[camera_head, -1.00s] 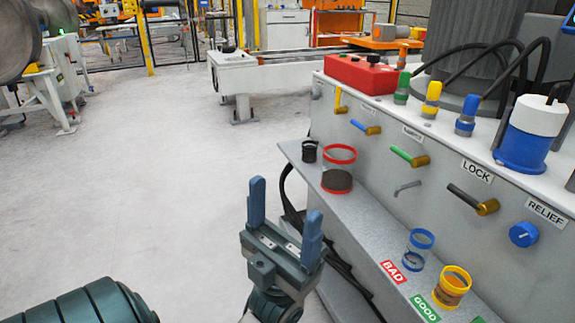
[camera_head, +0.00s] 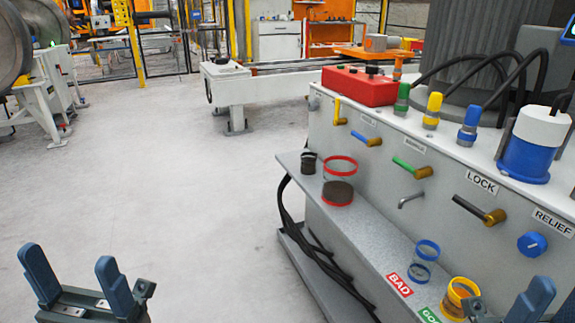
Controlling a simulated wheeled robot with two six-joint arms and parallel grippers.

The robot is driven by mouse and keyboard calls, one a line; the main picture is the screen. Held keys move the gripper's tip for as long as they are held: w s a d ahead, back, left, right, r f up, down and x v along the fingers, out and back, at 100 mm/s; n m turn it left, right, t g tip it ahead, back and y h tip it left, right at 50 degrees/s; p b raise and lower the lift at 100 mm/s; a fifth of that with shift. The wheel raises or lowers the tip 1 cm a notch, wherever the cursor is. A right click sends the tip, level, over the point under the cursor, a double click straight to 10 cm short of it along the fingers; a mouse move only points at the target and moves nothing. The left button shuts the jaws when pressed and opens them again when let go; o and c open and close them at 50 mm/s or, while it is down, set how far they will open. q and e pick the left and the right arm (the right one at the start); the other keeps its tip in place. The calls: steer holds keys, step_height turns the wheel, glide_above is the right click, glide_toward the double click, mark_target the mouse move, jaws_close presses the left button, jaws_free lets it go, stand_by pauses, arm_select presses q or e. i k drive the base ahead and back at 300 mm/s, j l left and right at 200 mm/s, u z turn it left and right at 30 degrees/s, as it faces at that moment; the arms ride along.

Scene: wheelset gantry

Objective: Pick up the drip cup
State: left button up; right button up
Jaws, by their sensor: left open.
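Several cups stand on the grey shelf (camera_head: 375,248) of the machine, and I cannot tell by name which is the drip cup. A clear red-rimmed cup (camera_head: 338,182) with a dark filling stands toward the far end. A small black cup (camera_head: 308,163) is beside it. A blue-rimmed cup (camera_head: 425,262) stands by the BAD label, and a yellow-rimmed cup (camera_head: 459,297) by the GOOD label. My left gripper (camera_head: 74,277) is open and empty at the lower left, far from the cups. My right gripper (camera_head: 507,312) is partly cut off at the lower right, close to the yellow-rimmed cup in the picture.
The machine's front carries a silver spout (camera_head: 411,199), coloured valve handles, a LOCK lever (camera_head: 480,210) and a blue RELIEF knob (camera_head: 532,244). A red box (camera_head: 358,86) sits on top. Black hoses hang below the shelf's left end. The floor (camera_head: 170,190) at left is clear.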

mark_target(308, 159)
steer(key=i+j+z, duration=0.2)
steer(key=z, duration=0.25)
steer(key=i+j+z, duration=0.6)
steer(key=j+z, duration=0.25)
